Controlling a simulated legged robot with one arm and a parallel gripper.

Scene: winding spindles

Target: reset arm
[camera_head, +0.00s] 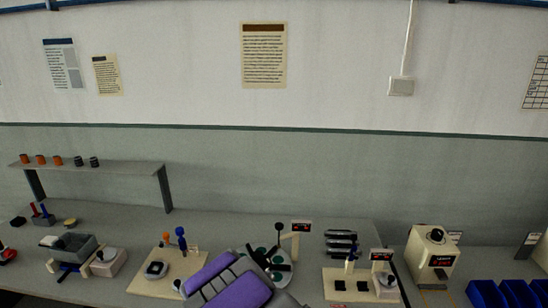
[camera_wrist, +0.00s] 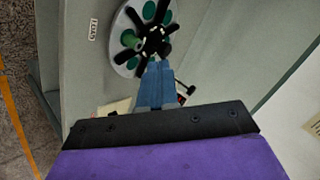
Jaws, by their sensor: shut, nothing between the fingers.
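My gripper (camera_wrist: 156,72) shows in the wrist view as blue-grey fingers beyond a black and purple body. The fingers are shut with nothing between them. They point towards a round grey plate (camera_wrist: 122,62) with green spots and a black several-armed piece on it. I cannot tell the gap between fingertips and plate. In the head view my purple-padded arm is at the bottom middle, in front of the bench. The same plate (camera_head: 262,249) shows just beyond it, partly hidden. My fingertips cannot be made out there.
The grey bench (camera_head: 220,225) runs along the wall. A board with blue and orange pegs (camera_head: 165,277) is to the left. A board with black pads (camera_head: 352,285), a cream machine (camera_head: 432,252) and blue bins (camera_head: 505,293) are to the right. A raised shelf (camera_head: 100,167) holds small cylinders.

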